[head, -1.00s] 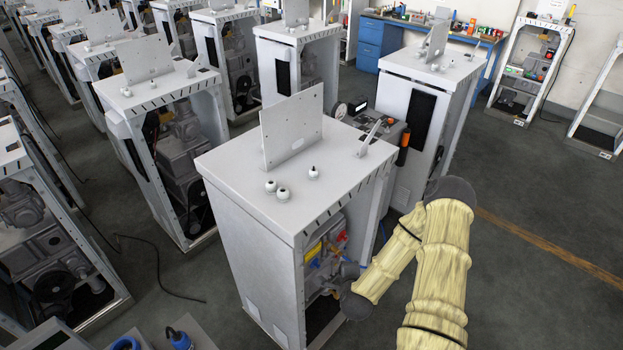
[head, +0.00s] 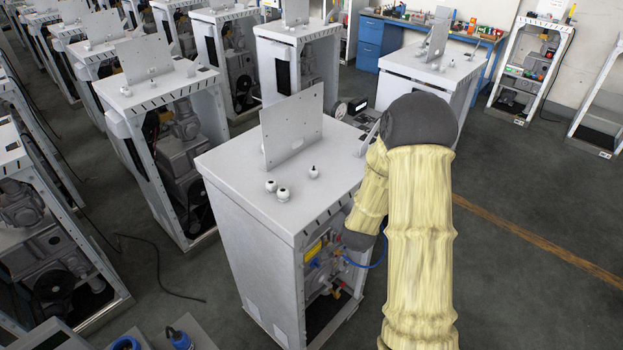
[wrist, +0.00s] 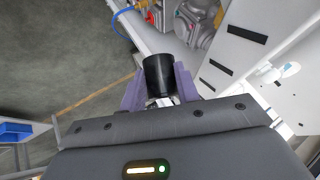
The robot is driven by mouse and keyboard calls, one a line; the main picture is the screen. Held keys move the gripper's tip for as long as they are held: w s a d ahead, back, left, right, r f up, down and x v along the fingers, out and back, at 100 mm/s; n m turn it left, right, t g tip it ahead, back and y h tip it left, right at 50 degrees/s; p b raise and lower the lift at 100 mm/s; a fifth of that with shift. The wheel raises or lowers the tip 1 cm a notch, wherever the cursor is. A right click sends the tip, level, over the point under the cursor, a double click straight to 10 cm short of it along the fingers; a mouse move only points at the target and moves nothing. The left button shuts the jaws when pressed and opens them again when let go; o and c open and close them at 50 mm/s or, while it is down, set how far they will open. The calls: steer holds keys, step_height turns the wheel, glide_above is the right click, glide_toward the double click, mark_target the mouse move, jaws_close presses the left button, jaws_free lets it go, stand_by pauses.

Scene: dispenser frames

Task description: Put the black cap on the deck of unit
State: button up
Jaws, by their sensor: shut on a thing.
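The black cap (wrist: 158,75) is a dark cylinder in the wrist view. My gripper (wrist: 158,90) is shut on it, with a purple finger on each side. The nearest unit (head: 250,265) is a white cabinet in the middle of the head view. Its flat grey deck (head: 232,165) carries an upright plate, several small white knobs and a thin lever. In the wrist view, part of this unit with dark slots (wrist: 247,34) is to the right of the cap, which is apart from it. My gripper and the cap do not show in the head view.
The upright plate (head: 292,127) and white knobs (head: 283,194) stand on the deck; its front left part is bare. The unit's open side shows valves and a blue hose (head: 375,263). Another unit (head: 400,66) stands behind my arm. Open floor (head: 530,215) lies to the right.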

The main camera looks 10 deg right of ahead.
steer(key=w+r+n+t+y, duration=0.1)
steer(key=w+r+n, duration=0.3)
steer(key=r, duration=0.5)
steer(key=w+r+n+y, duration=0.1)
steer(key=w+r+n, duration=0.2)
steer(key=r+n, duration=0.4)
step_height(320, 180, up, 2)
steer(key=shift+w+d+r+t+y, duration=0.1)
steer(key=shift+w+d+t+y, duration=0.3)
